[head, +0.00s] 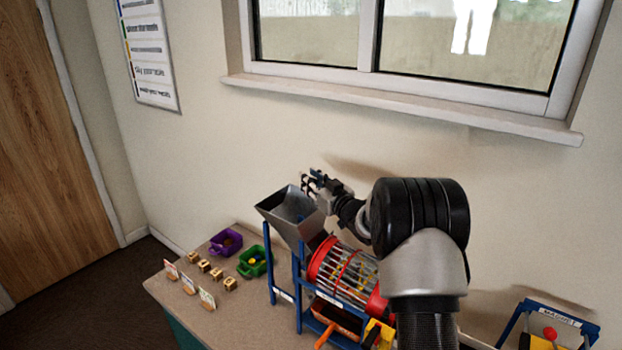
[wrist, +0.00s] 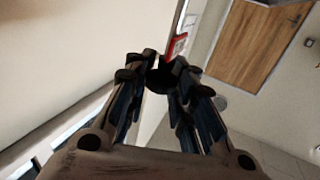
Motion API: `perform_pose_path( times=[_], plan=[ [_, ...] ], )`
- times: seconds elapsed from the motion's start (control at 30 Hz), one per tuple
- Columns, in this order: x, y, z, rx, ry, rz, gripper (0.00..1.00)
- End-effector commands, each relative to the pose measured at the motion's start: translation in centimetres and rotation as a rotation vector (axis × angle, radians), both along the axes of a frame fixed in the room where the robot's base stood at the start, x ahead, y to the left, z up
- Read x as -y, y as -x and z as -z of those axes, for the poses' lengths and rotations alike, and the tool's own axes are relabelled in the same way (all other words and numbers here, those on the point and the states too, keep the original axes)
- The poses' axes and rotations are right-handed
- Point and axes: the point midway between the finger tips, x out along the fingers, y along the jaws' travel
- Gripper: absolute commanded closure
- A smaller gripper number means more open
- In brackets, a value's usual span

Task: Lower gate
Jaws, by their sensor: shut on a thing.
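My gripper (head: 314,183) is at the upper right rim of the grey metal hopper (head: 289,213), in front of the wall. In the wrist view its fingers (wrist: 160,76) come together on a small dark round thing (wrist: 158,80), like a knob. Whether this knob belongs to the gate is not clear, and the gate itself cannot be made out. The hopper stands on a blue frame (head: 297,275) above the left end of a red-ringed wire drum (head: 345,272). My arm covers part of the drum's right end.
A purple bin (head: 217,248) and a green bin (head: 247,270) stand left of the frame. An orange-handled tray (head: 337,318) is under the drum. A blue-framed magnet station (head: 549,325) is at right.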

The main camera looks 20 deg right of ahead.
Motion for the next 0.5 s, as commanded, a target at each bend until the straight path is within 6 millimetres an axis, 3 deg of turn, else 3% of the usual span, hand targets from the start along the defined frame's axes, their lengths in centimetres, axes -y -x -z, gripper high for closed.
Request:
perform_pose_path(
  times=[0.03,0.2,0.5],
  plan=[
    [0.0,0.1,2.0,-0.005,-0.002,0.0,1.0],
    [0.1,0.1,5.0,-0.005,-0.001,0.001,1.0],
    [0.1,0.2,5.6,-0.012,-0.002,0.002,1.0]
  ],
)
